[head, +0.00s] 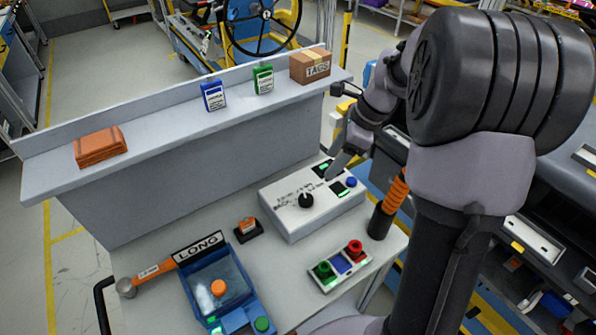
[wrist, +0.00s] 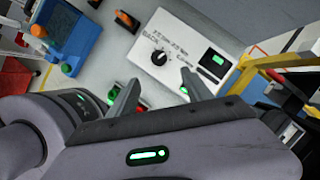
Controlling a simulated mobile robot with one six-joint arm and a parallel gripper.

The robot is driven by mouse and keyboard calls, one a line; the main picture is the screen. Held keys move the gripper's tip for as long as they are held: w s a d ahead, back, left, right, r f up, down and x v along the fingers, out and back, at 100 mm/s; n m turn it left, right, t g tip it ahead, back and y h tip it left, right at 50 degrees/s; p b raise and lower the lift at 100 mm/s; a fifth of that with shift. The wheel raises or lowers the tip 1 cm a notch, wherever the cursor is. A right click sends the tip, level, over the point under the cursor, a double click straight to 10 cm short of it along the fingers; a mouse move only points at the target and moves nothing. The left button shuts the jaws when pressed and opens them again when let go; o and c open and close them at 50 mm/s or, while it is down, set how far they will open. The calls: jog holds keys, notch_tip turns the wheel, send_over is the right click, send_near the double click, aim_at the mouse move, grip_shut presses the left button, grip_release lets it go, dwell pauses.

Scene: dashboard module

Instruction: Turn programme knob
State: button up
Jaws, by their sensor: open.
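The programme knob (head: 306,200) is a black round knob on the sloped top of a white control box (head: 285,213). In the wrist view the knob (wrist: 159,57) has a light pointer mark, and the white box (wrist: 172,38) carries printed lettering around it. My gripper (wrist: 160,86) is open and empty, with its two grey fingers apart and the knob beyond and between their tips. In the head view my gripper (head: 335,172) is above the back right part of the box, to the right of the knob. It is not touching the knob.
A red-and-green button panel (head: 340,265), a blue device (head: 222,290) and an orange-handled tool (head: 392,200) stand nearby. A raised shelf (head: 165,125) runs behind.

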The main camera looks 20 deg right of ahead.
aim_at(306, 198)
jog(key=b+x, duration=0.2)
jog(key=x, duration=0.5)
jog(key=b+x, duration=0.3)
jog(key=x, duration=0.5)
jog(key=shift+s+f, duration=0.2)
jog(key=shift+c, duration=0.2)
grip_shut()
jog(key=shift+r, duration=0.1)
jog(key=shift+n, duration=0.3)
jog(key=n+p, duration=0.1)
jog(key=n+g+p, duration=0.1)
jog(key=p, duration=0.1)
jog(key=shift+w+r+n, duration=0.15)
jog(key=shift+r+n, duration=0.05)
jog(key=shift+n, duration=0.1)
jog(key=n+g+p, duration=0.1)
jog(key=n+p, duration=0.1)
jog(key=n+g+p, duration=0.1)
jog(key=n+p, duration=0.1)
jog(key=shift+w+f+n+y+p, duration=0.1)
jog(key=shift+f+n+y+p, duration=0.05)
jog(key=shift+n+y+p, duration=0.2)
jog(key=shift+f, duration=0.1)
